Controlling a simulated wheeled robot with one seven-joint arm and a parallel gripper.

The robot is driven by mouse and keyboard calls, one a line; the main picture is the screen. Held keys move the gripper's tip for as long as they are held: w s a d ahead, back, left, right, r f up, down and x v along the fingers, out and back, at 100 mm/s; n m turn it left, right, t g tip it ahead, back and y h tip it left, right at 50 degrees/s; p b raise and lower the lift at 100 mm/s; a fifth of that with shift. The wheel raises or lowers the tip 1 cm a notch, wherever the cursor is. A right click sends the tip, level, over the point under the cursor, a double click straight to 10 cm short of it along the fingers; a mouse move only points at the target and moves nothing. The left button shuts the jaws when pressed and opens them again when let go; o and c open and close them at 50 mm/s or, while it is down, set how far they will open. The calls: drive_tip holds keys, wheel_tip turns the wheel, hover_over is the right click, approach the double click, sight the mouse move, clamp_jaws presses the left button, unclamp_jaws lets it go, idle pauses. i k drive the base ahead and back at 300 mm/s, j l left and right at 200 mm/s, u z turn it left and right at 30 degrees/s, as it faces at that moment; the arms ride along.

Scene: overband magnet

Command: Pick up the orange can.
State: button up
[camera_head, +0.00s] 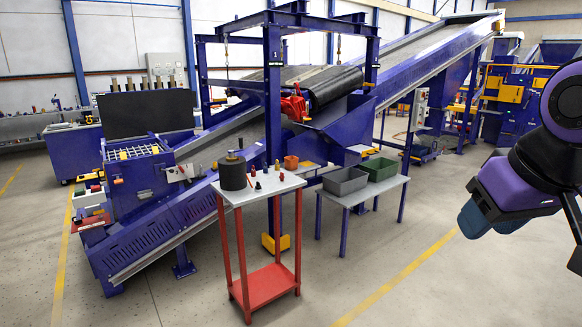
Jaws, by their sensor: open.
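A small orange object (291,162), the only clearly orange piece near the tabletop and likely the can, shows at the back right edge of a small white-topped table (262,187). It is too small to tell its exact shape, or whether it stands on that table or just behind it. My gripper (490,222) hangs at the right side of the view, far from the table and pointing down. It is open, with nothing seen between its blue fingers.
A dark grey cylinder (233,173) and several small red and dark pieces stand on the white-topped table, which has a red lower shelf (264,286). Grey (345,181) and green (379,168) bins sit on a bench to its right. A blue conveyor (160,225) stands behind. The front right floor is clear.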

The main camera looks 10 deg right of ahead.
sight(291, 162)
drive_tip(key=i+l+z, duration=0.2)
drive_tip(key=i+z, duration=0.2)
drive_tip(key=i, duration=0.8)
drive_tip(key=i+j+z, duration=0.15)
drive_tip(key=i+z, duration=0.25)
drive_tip(key=i, duration=0.8)
drive_tip(key=i+z, duration=0.15)
drive_tip(key=i, duration=0.85)
drive_tip(key=i+u, duration=0.25)
drive_tip(key=u, duration=0.15)
drive_tip(key=i+l+u, duration=0.15)
drive_tip(key=u, duration=0.2)
drive_tip(key=i+u, duration=0.2)
drive_tip(key=u, duration=0.2)
drive_tip(key=i+u, duration=0.45)
drive_tip(key=u, duration=0.3)
drive_tip(key=i+l+u, duration=0.15)
drive_tip(key=u, duration=0.25)
drive_tip(key=i, duration=0.05)
